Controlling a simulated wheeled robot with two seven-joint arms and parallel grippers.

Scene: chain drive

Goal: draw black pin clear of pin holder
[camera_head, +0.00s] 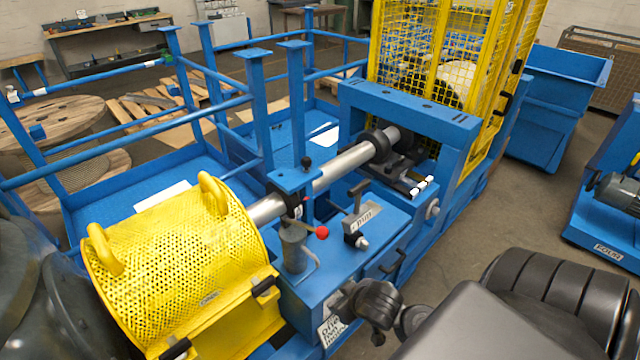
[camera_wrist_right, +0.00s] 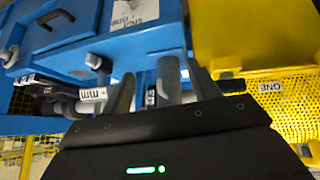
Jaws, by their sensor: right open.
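In the right wrist view, a dark upright rod (camera_wrist_right: 168,78) stands between the two fingers of my right gripper (camera_wrist_right: 163,88). It looks like the black pin, with a visible gap to the fingers. A paler cylinder and a small white label sit close by it; which part is the pin holder I cannot tell. In the head view my right gripper (camera_head: 345,300) is at the front face of the blue machine (camera_head: 400,215), and its own wrist hides the pin there. The right gripper is open. My left gripper is out of view.
A yellow perforated guard (camera_head: 180,265) lies left of the right gripper. A white text plate (camera_head: 331,331) is on the machine front.

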